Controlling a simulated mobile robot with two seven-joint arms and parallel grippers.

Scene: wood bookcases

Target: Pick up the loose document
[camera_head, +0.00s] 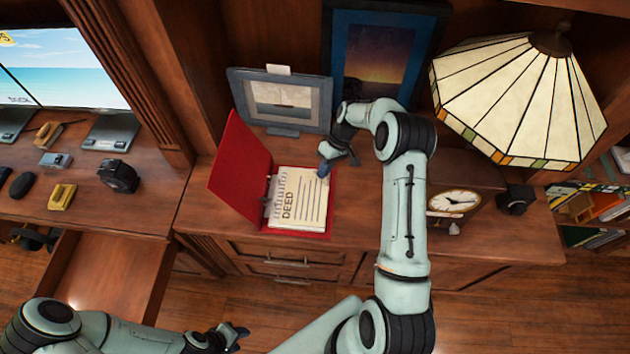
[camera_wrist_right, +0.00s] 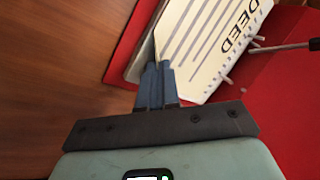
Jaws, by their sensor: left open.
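The loose document (camera_head: 300,198), a cream page titled DEED, lies over the right side of an open red binder (camera_head: 240,168) on the wooden counter. It also shows in the right wrist view (camera_wrist_right: 205,45), where its near corner stands slightly off the pages beneath. My right gripper (camera_head: 324,170) is at the document's upper right corner. In the right wrist view its blue fingers (camera_wrist_right: 160,72) are close together with the page corner at their tips, and look shut on it. My left gripper (camera_head: 234,335) is open and empty, low in front of the counter.
A framed picture (camera_head: 280,103) stands behind the binder, with a larger blue-framed picture (camera_head: 382,60) beyond. A stained-glass lamp (camera_head: 520,95) and a clock (camera_head: 455,201) stand at right. At left, a drawer (camera_head: 110,275) is open below a desk with a small black object (camera_head: 118,176).

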